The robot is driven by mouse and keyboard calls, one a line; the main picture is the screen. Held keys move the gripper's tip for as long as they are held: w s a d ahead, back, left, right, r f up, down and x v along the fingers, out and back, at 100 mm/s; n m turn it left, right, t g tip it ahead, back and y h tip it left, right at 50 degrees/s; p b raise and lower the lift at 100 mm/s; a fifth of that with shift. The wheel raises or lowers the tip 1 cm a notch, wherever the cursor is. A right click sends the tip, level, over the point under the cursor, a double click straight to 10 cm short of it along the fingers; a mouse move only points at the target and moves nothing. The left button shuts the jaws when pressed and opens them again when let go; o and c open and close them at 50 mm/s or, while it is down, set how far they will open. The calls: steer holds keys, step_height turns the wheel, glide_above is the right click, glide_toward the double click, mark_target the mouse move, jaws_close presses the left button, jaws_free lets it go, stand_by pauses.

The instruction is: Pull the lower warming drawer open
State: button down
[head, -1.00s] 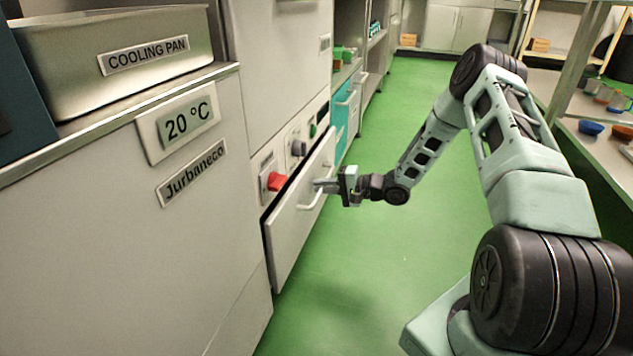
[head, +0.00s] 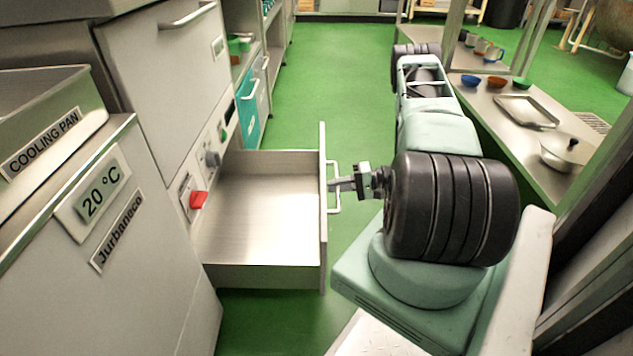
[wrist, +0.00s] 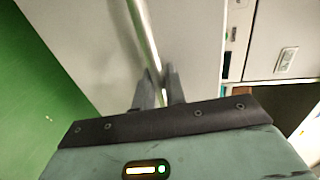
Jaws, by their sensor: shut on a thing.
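The lower warming drawer (head: 262,198) stands well out from the cabinet in the head view. Its inside is bare metal and looks empty. Its front panel faces right and carries a pale bar handle (head: 335,187). My gripper (head: 341,185) is at this handle, with its fingers closed around the bar. In the wrist view the handle bar (wrist: 144,38) runs down between the two fingers of my gripper (wrist: 158,88), in front of the drawer's pale front panel (wrist: 85,35). Part of the handle is hidden by the fingers.
A control panel with a red knob (head: 198,200) sits above the drawer. An upper front with a handle (head: 187,15) is above that. The cooling pan (head: 50,115) stands at left. A worktop with bowls and a tray (head: 527,111) is at right. Green floor (head: 330,75) is clear between.

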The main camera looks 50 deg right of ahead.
steer(key=shift+v, duration=0.85)
steer(key=shift+f, duration=0.2)
steer(key=c, duration=1.8)
jaws_free()
steer(key=p+v, duration=0.4)
steer(key=v, duration=1.3)
steer(key=shift+s+d, duration=0.1)
steer(key=shift+s, duration=0.1)
